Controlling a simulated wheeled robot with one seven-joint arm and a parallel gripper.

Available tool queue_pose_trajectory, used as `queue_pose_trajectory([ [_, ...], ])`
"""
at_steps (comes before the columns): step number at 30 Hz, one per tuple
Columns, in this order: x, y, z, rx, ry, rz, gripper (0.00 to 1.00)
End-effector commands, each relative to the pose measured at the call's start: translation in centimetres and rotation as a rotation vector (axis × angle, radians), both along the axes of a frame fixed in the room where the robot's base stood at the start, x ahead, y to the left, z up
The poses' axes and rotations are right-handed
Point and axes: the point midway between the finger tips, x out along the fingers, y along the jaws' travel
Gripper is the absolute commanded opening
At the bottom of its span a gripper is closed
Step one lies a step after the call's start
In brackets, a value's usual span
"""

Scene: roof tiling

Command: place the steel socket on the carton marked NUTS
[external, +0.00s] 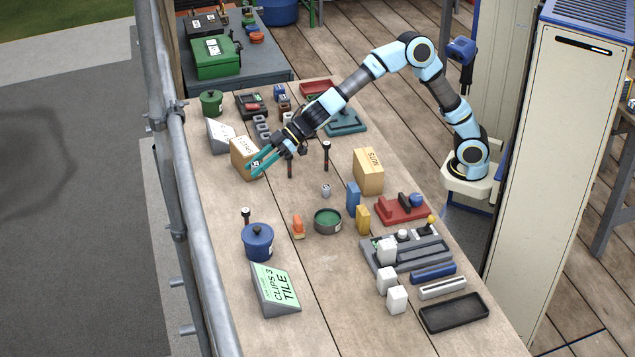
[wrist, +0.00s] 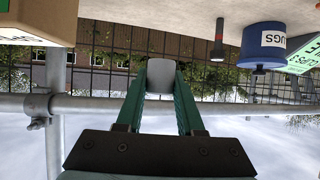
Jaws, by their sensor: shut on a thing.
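My gripper (external: 256,165) is shut on a small grey, round-sided piece that looks like the steel socket; the piece shows between the fingertips in the wrist view (wrist: 161,76). In the external view the gripper is at the left of the bench, close beside another tan carton (external: 242,161). I cannot tell if they touch. The carton marked NUTS (external: 368,176) stands upright right of the bench's middle, well to the right of my gripper. Its top looks bare.
A small grey piece (external: 326,190) stands mid-bench near a dark upright tool (external: 326,157). A blue block (external: 352,198) and a yellow block (external: 363,220) stand in front of the NUTS carton. A blue pot (external: 258,243) is at the front left. A rail (external: 190,200) runs along the left.

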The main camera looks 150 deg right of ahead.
Motion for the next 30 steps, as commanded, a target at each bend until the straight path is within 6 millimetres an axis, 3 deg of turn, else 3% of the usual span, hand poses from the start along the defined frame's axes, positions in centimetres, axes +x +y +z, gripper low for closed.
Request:
queue_pose_trajectory([
  [20,-2.3,1.6,2.2,-0.001,0.001,0.183,0.00],
  [26,-4.2,3.5,3.3,0.002,0.001,0.320,0.00],
  [30,-6.7,6.4,4.3,0.005,0.001,0.481,0.00],
])
